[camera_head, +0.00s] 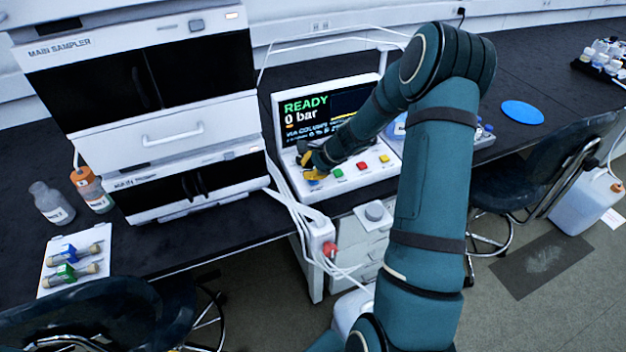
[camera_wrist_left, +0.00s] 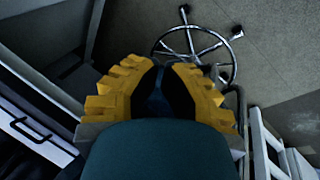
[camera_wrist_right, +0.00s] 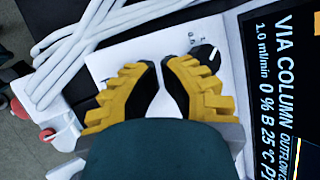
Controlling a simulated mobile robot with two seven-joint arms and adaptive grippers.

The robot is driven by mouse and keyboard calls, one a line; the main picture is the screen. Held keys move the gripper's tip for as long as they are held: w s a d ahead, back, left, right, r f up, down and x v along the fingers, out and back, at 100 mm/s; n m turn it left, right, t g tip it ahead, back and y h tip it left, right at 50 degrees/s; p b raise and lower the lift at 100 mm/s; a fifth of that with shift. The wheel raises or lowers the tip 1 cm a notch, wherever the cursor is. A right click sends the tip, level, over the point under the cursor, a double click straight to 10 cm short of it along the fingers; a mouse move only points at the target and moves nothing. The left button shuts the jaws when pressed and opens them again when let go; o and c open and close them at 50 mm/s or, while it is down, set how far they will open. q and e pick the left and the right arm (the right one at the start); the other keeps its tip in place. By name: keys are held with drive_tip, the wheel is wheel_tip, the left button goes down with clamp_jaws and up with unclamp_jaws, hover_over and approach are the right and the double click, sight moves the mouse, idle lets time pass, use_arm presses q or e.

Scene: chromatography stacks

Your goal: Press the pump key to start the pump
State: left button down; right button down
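The white pump console (camera_head: 345,188) stands on the dark bench in the head view, its screen (camera_head: 305,112) reading "READY" and "0 bar". A green key (camera_head: 338,172), a red key (camera_head: 361,167) and a yellow key (camera_head: 384,158) show on its front panel; their labels are too small to read. My right gripper (camera_head: 314,169) is low over the panel's left part, left of the green key. In the right wrist view its fingertips (camera_wrist_right: 161,66) are together and empty, beside a black knob (camera_wrist_right: 207,57). My left gripper (camera_wrist_left: 162,68) is shut and empty, above the floor.
White sampler units (camera_head: 165,130) stand left of the console. White tubes (camera_head: 290,203) run down by its left edge. Bottles (camera_head: 90,188) and a white tray (camera_head: 95,238) are at the left. A blue disc (camera_head: 522,112) lies right; chairs (camera_head: 535,165) stand in front.

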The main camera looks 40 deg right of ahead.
drive_tip(key=shift+f+b, duration=0.45)
idle(0.5)
drive_tip(key=shift+r, duration=0.1)
drive_tip(key=shift+r+p, duration=0.7)
drive_tip(key=shift+r, duration=0.15)
drive_tip(key=shift+r, duration=0.1)
wheel_tip(320, 180, up, 5)
drive_tip(key=p, duration=0.4)
idle(0.9)
